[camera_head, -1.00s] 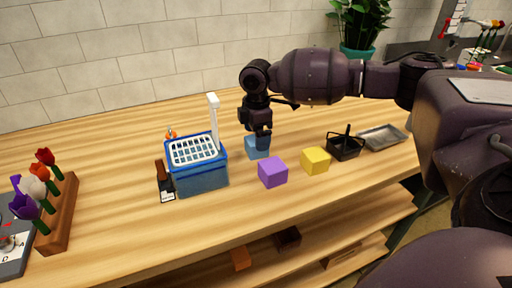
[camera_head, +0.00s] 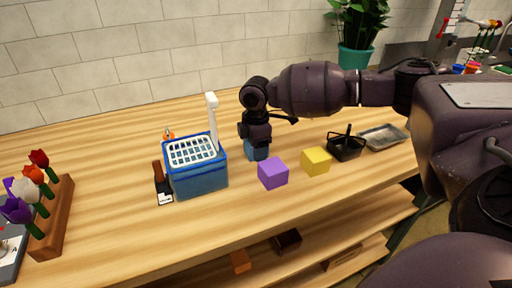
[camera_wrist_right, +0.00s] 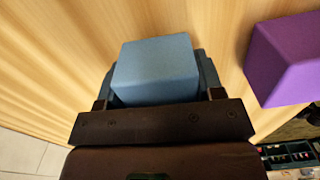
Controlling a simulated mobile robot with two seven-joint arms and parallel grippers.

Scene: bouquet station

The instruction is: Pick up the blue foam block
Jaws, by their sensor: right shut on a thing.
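The blue foam block (camera_head: 258,153) is on the wooden table behind the purple block, mostly hidden by my right gripper in the head view. My right gripper (camera_head: 257,146) points down over it. In the right wrist view the blue foam block (camera_wrist_right: 156,70) sits between the two fingers of the right gripper (camera_wrist_right: 157,88), which are shut on its sides. I cannot tell whether the block is clear of the table. My left gripper is not in view.
A purple block (camera_head: 273,173) and a yellow block (camera_head: 316,161) stand close by on the right. A blue bin with a white basket (camera_head: 196,180) stands to the left. A black basket (camera_head: 346,147) and a metal tray (camera_head: 383,136) lie further right.

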